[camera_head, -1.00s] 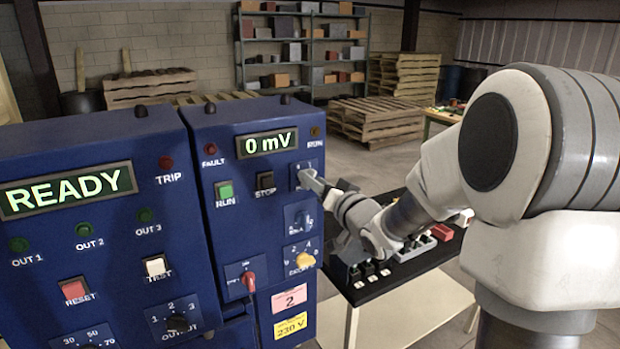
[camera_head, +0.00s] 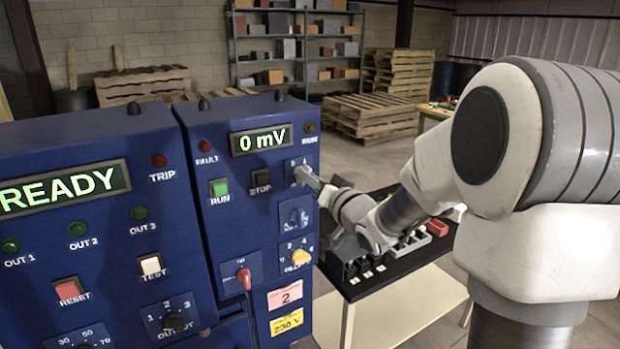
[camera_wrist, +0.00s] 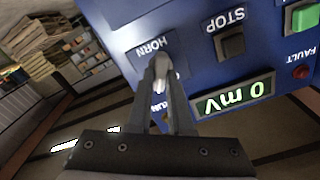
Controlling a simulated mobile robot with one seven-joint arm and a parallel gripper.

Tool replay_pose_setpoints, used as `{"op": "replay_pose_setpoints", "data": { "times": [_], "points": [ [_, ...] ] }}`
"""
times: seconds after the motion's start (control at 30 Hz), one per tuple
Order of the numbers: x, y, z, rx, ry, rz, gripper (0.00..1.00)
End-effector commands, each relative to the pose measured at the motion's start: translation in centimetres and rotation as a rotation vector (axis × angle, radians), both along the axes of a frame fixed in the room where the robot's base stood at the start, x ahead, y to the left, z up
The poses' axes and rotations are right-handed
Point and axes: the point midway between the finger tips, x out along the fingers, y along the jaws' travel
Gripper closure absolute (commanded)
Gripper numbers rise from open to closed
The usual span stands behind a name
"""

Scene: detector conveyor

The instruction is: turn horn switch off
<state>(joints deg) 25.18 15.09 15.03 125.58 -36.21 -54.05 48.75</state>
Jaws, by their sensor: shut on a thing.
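The horn switch (camera_wrist: 161,73) is a pale knob on the blue panel (camera_wrist: 187,30), beside the label HORN, which reads upside down in the wrist view. My gripper (camera_wrist: 163,66) is shut on this knob, with a finger on each side. In the head view my gripper (camera_head: 308,178) reaches the upper right of the second blue cabinet (camera_head: 240,190) from the right. There the fingers hide most of the switch and its label, so its exact setting cannot be read.
Beside the switch are the black STOP button (camera_head: 260,177), green RUN button (camera_head: 218,188) and the "0 mV" display (camera_head: 261,140). Below sit another dark knob (camera_head: 296,216) and a yellow knob (camera_head: 300,257). A black-topped table (camera_head: 397,270) with small parts stands right of the cabinet.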

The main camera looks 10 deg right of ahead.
Motion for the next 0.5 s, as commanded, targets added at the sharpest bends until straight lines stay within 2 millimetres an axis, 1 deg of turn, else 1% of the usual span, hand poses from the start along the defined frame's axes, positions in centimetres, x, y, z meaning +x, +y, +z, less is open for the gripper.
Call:
{"op": "replay_pose_setpoints", "data": {
  "times": [0.27, 0.5],
  "points": [
    [0.01, 0.1, -0.25, -0.069, -0.024, 0.0, 1.0],
    [-0.03, 0.2, -0.36, -0.232, -0.08, 0.001, 1.0]
  ]
}}
